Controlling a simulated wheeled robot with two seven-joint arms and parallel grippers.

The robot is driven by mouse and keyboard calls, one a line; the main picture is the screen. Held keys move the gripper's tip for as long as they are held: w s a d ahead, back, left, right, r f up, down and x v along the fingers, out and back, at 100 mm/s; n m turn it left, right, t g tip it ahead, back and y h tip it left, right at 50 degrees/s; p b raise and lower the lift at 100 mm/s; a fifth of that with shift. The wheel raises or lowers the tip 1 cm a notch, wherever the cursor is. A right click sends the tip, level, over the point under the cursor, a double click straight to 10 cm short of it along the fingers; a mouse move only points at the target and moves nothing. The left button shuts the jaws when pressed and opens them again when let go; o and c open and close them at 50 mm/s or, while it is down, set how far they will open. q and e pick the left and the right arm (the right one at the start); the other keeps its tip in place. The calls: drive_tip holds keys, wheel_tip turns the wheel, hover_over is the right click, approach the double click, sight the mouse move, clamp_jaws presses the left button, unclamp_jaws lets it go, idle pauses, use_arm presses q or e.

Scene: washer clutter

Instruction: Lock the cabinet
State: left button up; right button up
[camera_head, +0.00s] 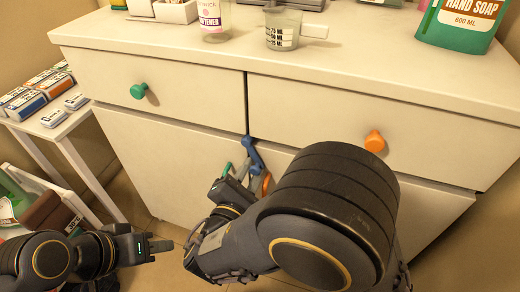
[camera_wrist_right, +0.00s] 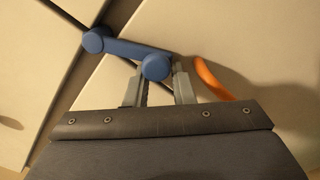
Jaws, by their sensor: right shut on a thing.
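The white cabinet (camera_head: 190,160) has two upper drawers and two lower doors. A blue latch (camera_head: 253,157) sits at the top of the seam between the doors. In the right wrist view the blue latch (camera_wrist_right: 128,48) slants down to the right, with one round end near the crossing of the seams. My right gripper (camera_head: 250,182) is closed around its other round end, between the fingertips (camera_wrist_right: 160,82). An orange door handle (camera_wrist_right: 208,78) is beside the right finger. A green door handle (camera_head: 227,169) is left of the gripper. My left gripper (camera_head: 160,246) is low at left, away from the cabinet; its opening is unclear.
The drawers have a green knob (camera_head: 138,91) and an orange knob (camera_head: 374,141). Bottles, a measuring cup (camera_head: 283,28) and hand soap (camera_head: 462,22) stand on top. A white shelf (camera_head: 60,130) with several boxes is at left. My right arm hides much of the right door.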

drive_tip(key=shift+w+a, duration=0.15)
drive_tip(key=shift+a, duration=0.25)
drive_tip(key=shift+c, duration=0.2)
drive_tip(key=shift+a, duration=0.1)
drive_tip(key=shift+c, duration=0.2)
drive_tip(key=shift+o, duration=0.5)
drive_tip(key=shift+a+r, duration=0.1)
drive_tip(key=shift+a, duration=0.1)
